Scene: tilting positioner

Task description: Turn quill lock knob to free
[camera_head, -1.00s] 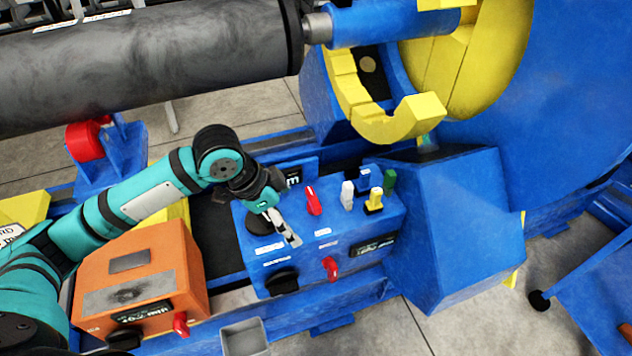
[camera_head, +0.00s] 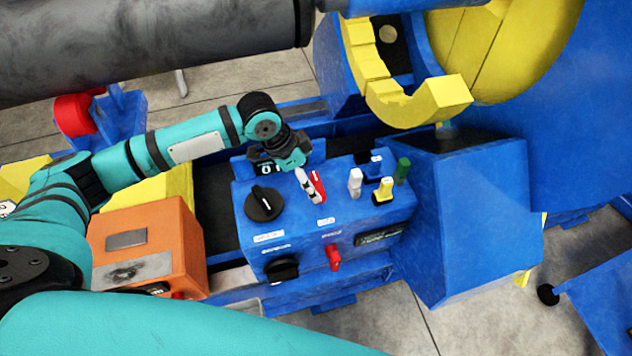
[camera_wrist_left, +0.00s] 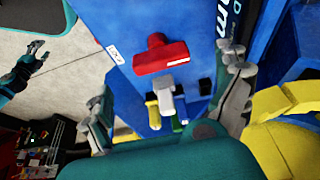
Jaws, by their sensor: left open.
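The blue control box (camera_head: 290,225) has a red lever knob (camera_head: 317,186) on its top; a small white label lies beside this knob in the left wrist view (camera_wrist_left: 160,55). I take it for the quill lock knob, but the label is too small to read surely. My left gripper (camera_head: 308,184) is at the red knob, pointing down, with its fingers partly hiding it. In the left wrist view my left gripper (camera_wrist_left: 168,78) is open, fingers either side of the knob and apart from it. A teal gripper (camera_wrist_left: 35,58), probably my right one, is far off at the left; its jaw state is unclear.
White (camera_head: 355,182), yellow (camera_head: 383,190) and green (camera_head: 402,170) levers stand close right of the red knob. A black dial (camera_head: 264,203) is to its left. The front face has a red knob (camera_head: 333,257). An orange box (camera_head: 150,245) stands at left.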

